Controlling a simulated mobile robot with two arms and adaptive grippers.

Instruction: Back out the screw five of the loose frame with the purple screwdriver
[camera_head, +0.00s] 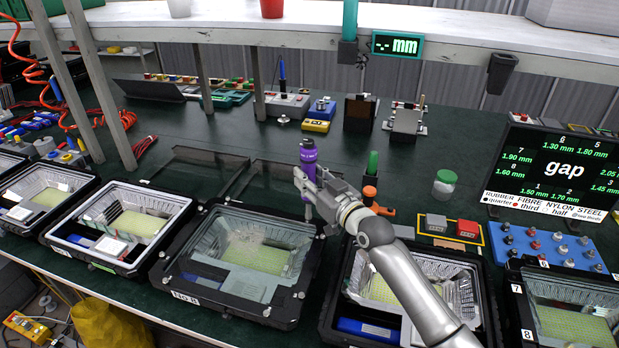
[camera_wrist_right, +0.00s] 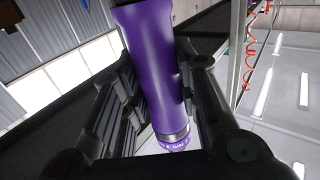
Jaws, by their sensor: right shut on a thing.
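My right gripper (camera_head: 316,184) is shut on the purple screwdriver (camera_head: 308,154). The screwdriver stands about upright, its purple handle above the fingers. In the right wrist view the handle (camera_wrist_right: 152,65) lies between both fingers. It is above the back right corner of a thick black frame (camera_head: 190,296) on the middle housing, which has a light label at its front left. Small screws around the frame are too small to number. My left gripper is not in view.
Other open housings stand left (camera_head: 125,222) and right (camera_head: 355,300) along the bench's front. A gap display (camera_head: 560,170) stands right. Dark panes (camera_head: 205,168) lie behind the frame.

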